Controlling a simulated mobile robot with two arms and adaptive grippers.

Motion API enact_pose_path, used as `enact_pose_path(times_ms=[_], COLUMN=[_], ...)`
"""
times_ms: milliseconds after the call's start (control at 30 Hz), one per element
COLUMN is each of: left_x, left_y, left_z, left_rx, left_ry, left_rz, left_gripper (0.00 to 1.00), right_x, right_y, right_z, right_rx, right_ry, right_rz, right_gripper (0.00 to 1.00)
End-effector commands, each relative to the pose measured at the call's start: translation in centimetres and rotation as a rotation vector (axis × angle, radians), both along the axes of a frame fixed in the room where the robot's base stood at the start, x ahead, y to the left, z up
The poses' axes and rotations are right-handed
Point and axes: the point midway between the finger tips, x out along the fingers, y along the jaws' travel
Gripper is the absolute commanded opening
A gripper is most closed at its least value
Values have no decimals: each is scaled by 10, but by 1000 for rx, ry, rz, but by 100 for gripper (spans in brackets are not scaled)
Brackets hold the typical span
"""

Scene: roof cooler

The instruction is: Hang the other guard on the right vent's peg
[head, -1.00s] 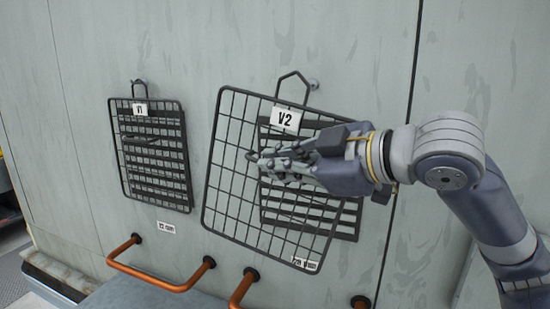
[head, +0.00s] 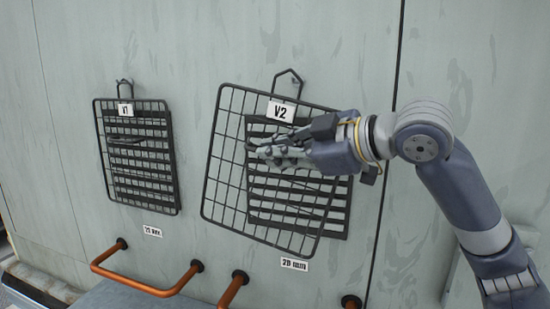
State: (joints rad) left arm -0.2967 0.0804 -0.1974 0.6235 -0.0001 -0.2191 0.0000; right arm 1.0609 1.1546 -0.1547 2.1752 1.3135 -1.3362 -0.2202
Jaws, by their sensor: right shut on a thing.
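My right gripper (head: 258,149) is shut on the dark wire guard marked V2 (head: 212,170). The guard is tilted in front of the right vent (head: 335,215), its left part reaching beyond the slats. The guard's hanging loop (head: 290,72) is at the top, close to the right vent's peg; I cannot tell whether it is around the peg. The other guard, marked V1 (head: 178,180), hangs upright over the left vent (head: 140,165), its loop at a peg (head: 128,82). My left gripper is not in view.
Orange handrails (head: 145,287) stick out below the vents, with another (head: 232,290) nearer the middle. Small labels sit on the wall below the left vent (head: 153,232) and the right vent (head: 294,264). The wall between the guards is clear.

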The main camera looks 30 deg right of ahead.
Motion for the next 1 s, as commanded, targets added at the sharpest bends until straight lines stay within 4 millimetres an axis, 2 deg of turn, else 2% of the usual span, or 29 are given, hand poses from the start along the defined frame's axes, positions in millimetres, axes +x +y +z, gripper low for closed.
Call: enact_pose_path(times_ms=[633, 1000], left_x=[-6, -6], left_y=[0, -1], left_z=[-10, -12], left_rx=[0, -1], left_ry=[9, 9], left_rz=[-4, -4], left_gripper=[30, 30], right_x=[24, 31], right_y=[-28, -37], right_z=[-1, -9], right_rx=[2, 1], right_ry=[-6, -6], right_rz=[0, 0], right_gripper=[0, 0])
